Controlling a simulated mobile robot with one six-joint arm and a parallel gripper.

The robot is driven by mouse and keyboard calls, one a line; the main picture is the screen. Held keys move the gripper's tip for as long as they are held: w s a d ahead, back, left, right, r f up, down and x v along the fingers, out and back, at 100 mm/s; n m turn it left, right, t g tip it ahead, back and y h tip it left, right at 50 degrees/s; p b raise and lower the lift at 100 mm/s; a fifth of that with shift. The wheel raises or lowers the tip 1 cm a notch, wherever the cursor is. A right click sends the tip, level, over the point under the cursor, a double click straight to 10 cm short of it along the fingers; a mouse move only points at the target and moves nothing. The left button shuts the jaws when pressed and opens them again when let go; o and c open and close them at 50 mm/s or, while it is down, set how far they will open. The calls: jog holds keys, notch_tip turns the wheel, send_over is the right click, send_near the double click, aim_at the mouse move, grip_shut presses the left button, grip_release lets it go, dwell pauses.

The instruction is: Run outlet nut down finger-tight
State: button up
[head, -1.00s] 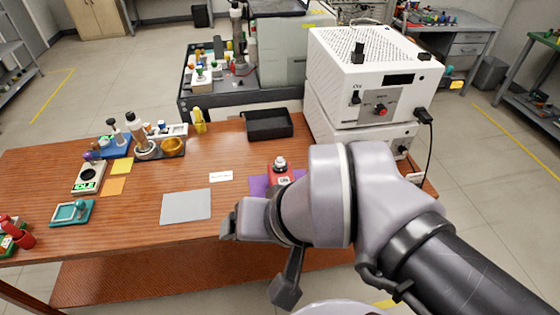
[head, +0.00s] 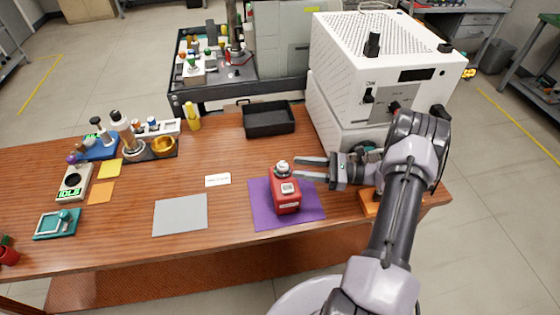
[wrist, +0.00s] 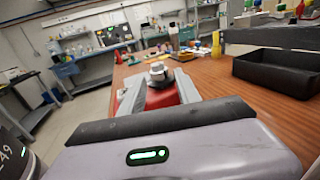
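The outlet nut appears to be the silver fitting (head: 282,167) on top of a red unit (head: 286,197), which stands upright on a purple mat (head: 262,214). My gripper (head: 297,167) reaches in from the right at about the nut's height, its two fingers apart and pointing left at it. The fingertips look just short of the nut, and nothing is between them. In the wrist view the nut (wrist: 158,71) shows straight ahead, with the red body (wrist: 162,94) below it and partly hidden behind the gripper. Whether the nut is seated or loose, I cannot tell.
A white instrument (head: 365,75) stands behind my gripper. A black tray (head: 268,119) lies beyond the red unit. A grey pad (head: 180,215) and a white label card (head: 218,180) lie to the left. An orange block (head: 370,203) sits under my arm.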

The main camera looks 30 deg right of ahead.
aim_at(288, 167)
jog(key=b+x, duration=0.1)
jog(key=x, duration=0.5)
jog(key=shift+a, duration=0.15)
grip_shut()
jog(key=shift+r+m+t+h+p, duration=0.2)
jog(key=shift+m+t+h+p, duration=0.3)
jog(key=shift+t+p, duration=0.1)
jog(key=shift+f, duration=0.2)
grip_release()
jog(key=p+v, duration=0.3)
jog(key=v, duration=1.4)
jog(key=shift+s, duration=0.45)
